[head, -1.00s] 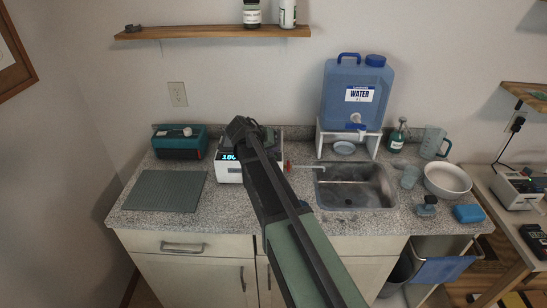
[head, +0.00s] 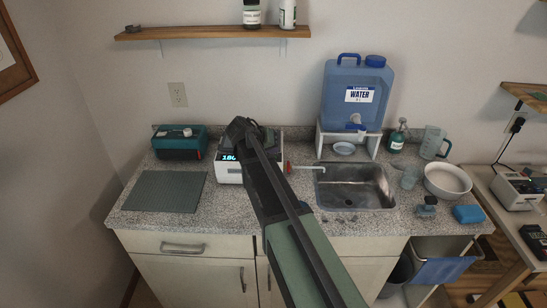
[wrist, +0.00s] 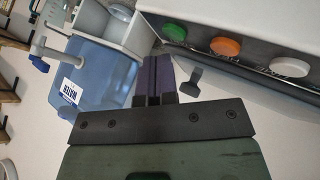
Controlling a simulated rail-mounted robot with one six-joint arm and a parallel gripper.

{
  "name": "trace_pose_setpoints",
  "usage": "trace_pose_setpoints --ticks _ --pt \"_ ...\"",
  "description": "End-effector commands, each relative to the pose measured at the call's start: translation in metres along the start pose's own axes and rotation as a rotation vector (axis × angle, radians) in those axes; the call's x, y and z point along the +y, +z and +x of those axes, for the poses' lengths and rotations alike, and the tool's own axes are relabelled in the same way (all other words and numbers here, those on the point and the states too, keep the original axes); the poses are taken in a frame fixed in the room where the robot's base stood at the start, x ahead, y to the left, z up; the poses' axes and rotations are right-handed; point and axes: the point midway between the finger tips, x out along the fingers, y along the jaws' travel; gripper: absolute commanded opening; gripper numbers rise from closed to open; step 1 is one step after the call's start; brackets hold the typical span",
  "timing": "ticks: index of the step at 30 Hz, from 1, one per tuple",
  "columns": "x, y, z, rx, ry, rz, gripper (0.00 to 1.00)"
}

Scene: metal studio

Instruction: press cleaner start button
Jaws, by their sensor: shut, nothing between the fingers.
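The cleaner is a white box with a lit blue display (head: 229,158) on the counter, partly hidden behind my arm in the head view. In the wrist view its panel shows a green button (wrist: 175,32), an orange button (wrist: 225,46) and a white button (wrist: 289,67) in a row. In the picture the fingertips are just left of and below the green button, with no contact visible. In the head view my arm hides the fingertips and the buttons.
A teal box (head: 180,150) and a ribbed mat (head: 163,192) are left of the cleaner. The sink (head: 352,201) and a blue water container (head: 340,90) on a white stand are to the right.

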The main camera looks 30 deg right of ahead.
Motion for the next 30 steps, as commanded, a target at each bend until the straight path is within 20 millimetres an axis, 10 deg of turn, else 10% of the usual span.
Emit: trace_pose_setpoints --ticks 30 --pt "-0.0050 0.0050 0.0069 0.000 0.000 0.000 0.00"
